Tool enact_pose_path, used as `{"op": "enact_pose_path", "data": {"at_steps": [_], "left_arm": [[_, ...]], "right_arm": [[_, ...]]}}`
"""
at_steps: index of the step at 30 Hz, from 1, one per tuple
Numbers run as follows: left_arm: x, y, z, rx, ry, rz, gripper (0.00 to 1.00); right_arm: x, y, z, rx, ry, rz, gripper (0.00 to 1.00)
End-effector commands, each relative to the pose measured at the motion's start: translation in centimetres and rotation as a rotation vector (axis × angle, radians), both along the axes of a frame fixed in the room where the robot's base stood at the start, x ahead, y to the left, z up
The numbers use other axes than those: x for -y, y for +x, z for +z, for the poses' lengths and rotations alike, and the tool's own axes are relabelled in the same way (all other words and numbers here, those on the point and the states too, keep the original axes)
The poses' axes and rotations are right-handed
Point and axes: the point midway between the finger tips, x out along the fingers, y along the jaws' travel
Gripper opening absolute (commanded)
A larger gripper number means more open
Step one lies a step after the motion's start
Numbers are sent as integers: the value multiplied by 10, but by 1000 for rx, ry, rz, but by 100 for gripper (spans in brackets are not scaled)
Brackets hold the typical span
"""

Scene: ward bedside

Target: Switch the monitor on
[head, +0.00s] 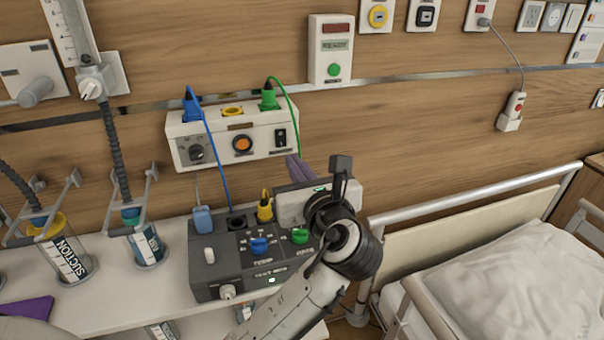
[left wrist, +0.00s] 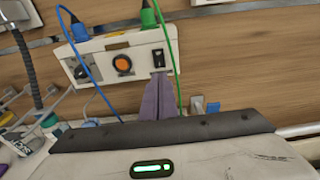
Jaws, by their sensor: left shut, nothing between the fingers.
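A white wall unit (head: 218,149) carries a grey knob (head: 196,153), an orange round button (head: 242,144) and a black rocker switch (head: 281,137). I cannot tell from any label whether this unit is the monitor. My left gripper (head: 292,160) is shut and empty, its purple-grey fingers pointing at the wall just below and right of the rocker switch. In the left wrist view the fingertips (left wrist: 160,80) show just under the rocker switch (left wrist: 158,58); I cannot tell whether they touch the unit. My right gripper is not in view.
Blue (head: 192,105) and green (head: 269,97) plugs with hanging cables sit on the unit. A dark control box (head: 205,275) with knobs stands below, partly behind my arm. A READY panel (head: 331,50) is above right. A railed bed (head: 520,270) stands at right; suction jars (head: 68,262) at left.

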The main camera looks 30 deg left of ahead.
Motion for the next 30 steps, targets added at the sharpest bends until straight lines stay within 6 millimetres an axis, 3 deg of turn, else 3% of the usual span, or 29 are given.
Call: {"op": "enact_pose_path", "data": {"at_steps": [6,12,25,30], "left_arm": [[-33,27,-4,0,2,2,0],[-49,41,-7,0,0,0,0],[-52,45,-9,1,-1,-1,0],[-43,54,-15,37,40,-18,0]], "right_arm": [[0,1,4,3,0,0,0],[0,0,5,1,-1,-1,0],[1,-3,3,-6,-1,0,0],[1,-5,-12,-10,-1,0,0]]}}
